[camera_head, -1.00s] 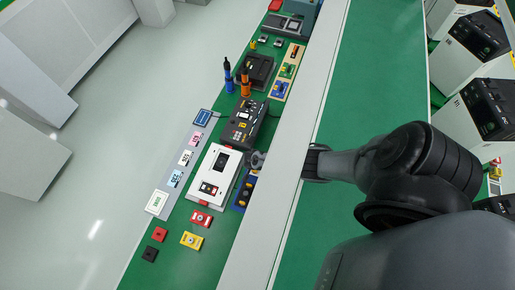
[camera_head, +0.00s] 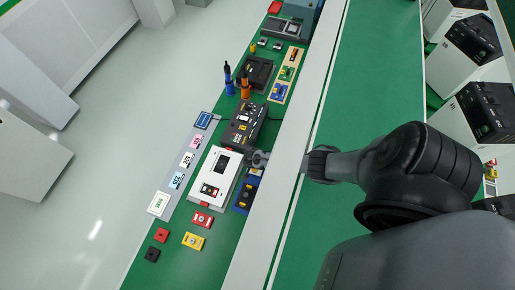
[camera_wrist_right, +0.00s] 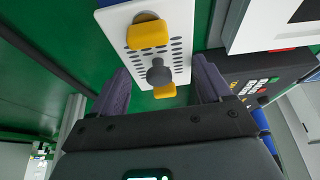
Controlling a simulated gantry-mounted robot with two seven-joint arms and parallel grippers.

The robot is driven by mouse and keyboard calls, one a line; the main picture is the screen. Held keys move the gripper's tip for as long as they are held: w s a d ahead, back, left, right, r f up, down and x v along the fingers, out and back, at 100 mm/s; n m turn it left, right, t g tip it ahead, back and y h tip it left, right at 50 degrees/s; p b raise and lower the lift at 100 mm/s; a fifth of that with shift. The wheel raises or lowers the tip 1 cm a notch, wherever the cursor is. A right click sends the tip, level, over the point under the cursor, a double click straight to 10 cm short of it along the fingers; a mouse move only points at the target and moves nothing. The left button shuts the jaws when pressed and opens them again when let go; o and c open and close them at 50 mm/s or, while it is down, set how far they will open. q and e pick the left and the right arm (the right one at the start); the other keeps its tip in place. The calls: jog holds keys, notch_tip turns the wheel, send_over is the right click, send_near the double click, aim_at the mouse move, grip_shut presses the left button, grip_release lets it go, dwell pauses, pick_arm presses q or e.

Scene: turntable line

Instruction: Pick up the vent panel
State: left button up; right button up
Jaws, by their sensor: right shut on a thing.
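The vent panel (camera_wrist_right: 120,24) is a white plate with rows of dark slots in the right wrist view. A dark round knob (camera_wrist_right: 158,72) stands out from it, with yellow blocks (camera_wrist_right: 148,36) at its face. My right gripper (camera_wrist_right: 158,85) has its two purple fingers on either side of the panel and is shut on it. In the head view my right gripper (camera_head: 259,158) is by the right edge of the white box, above the blue tray (camera_head: 240,205). The panel cannot be made out there. My left gripper is not in view.
A white box (camera_head: 210,194) lies beside the tray, with a dark keypad device (camera_head: 243,126) behind it. Blue (camera_head: 228,82) and orange (camera_head: 245,88) tools stand farther back. A pale rail (camera_head: 285,150) runs along the green bench. Black-topped machines (camera_head: 485,108) stand at right.

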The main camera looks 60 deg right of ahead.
notch_tip(320, 180, up, 12)
jog(key=p, duration=0.2)
jog(key=w+a+r+n+t, duration=0.1)
jog(key=w+a+r+n, duration=0.1)
jog(key=w+a+r, duration=0.45)
jog(key=w+a+r+n, duration=0.2)
jog(key=w+a+r, duration=0.1)
jog(key=a+r, duration=0.65)
jog(key=a+r+n+t+y, duration=0.1)
jog(key=a+r+n+y, duration=0.1)
jog(key=r+n, duration=0.4)
jog(key=s+a+r+n+t+y, duration=0.1)
jog(key=a+r+n+y, duration=0.1)
jog(key=a+r+n, duration=0.3)
jog(key=shift+a+r+n+t+y, duration=0.35)
jog(key=shift+r+n, duration=0.25)
jog(key=shift+r, duration=0.45)
jog(key=shift+s, duration=0.1)
